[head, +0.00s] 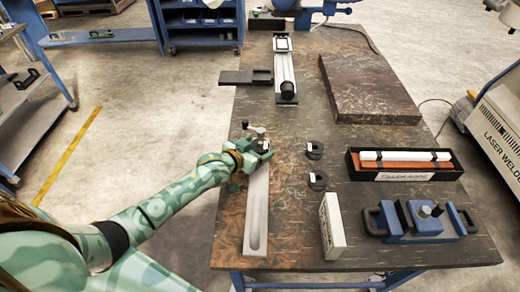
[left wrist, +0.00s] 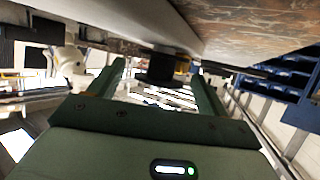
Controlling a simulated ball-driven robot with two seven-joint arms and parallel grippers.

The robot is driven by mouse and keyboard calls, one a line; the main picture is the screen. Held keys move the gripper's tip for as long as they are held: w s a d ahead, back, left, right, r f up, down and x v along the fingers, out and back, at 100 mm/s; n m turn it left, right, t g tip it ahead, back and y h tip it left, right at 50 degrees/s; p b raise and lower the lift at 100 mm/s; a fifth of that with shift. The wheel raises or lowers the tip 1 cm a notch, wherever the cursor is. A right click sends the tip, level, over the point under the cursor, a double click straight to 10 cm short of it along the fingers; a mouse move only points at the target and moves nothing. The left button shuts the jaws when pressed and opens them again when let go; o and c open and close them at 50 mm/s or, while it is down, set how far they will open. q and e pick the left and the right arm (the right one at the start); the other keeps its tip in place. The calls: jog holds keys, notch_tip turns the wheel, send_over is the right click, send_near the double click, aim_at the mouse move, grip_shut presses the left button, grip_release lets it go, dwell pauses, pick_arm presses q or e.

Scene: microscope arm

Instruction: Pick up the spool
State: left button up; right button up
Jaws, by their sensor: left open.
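My left gripper (head: 259,148) is open at the far end of a long grey slotted bar (head: 257,215) on the table. A small dark round piece (left wrist: 160,69), which I take for a spool, shows between its spread fingers in the left wrist view. I cannot tell whether they touch it. A grey knob-like part (head: 258,132) stands just beyond the gripper. Two more black spool-like rings with white labels, the farther one (head: 314,150) and the nearer one (head: 318,181), stand on the table to the right of the gripper. My right gripper is not in view.
A stone slab (head: 368,85) lies at the back right. A metal slide (head: 285,65) lies beyond the gripper. Bare table (head: 292,215) lies right of the bar.

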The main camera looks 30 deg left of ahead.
pick_arm(q)
jog(key=c, duration=1.1)
jog(key=shift+r, duration=0.1)
jog(key=shift+c, duration=0.2)
